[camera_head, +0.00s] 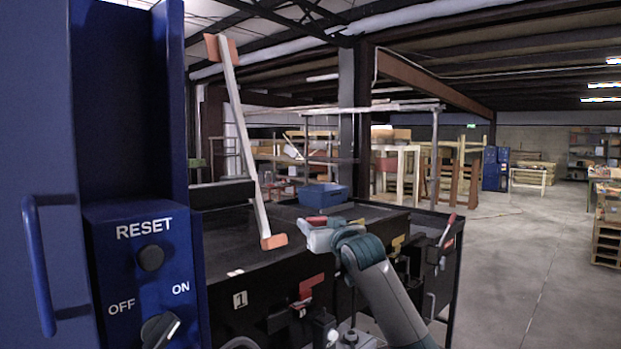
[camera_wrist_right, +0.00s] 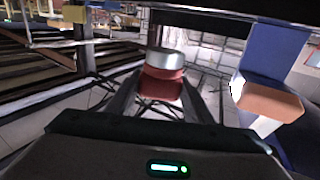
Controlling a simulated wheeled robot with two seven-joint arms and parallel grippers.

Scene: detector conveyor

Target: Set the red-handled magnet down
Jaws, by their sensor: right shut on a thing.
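The red-handled magnet (camera_wrist_right: 164,78) is between the fingers of my right gripper (camera_wrist_right: 160,98) in the right wrist view. Its red handle is in the grip and its silver metal end points away from the gripper. In the head view my right gripper (camera_head: 316,236) is over the front edge of the dark conveyor bench (camera_head: 262,262). The magnet cannot be clearly made out there. My left gripper is not in view.
A slanted white bar (camera_head: 243,140) with orange ends stands just left of my right gripper. A blue bin (camera_head: 323,195) sits behind. The blue control cabinet (camera_head: 130,250) with RESET and OFF/ON knobs fills the left. Open floor (camera_head: 530,260) lies right.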

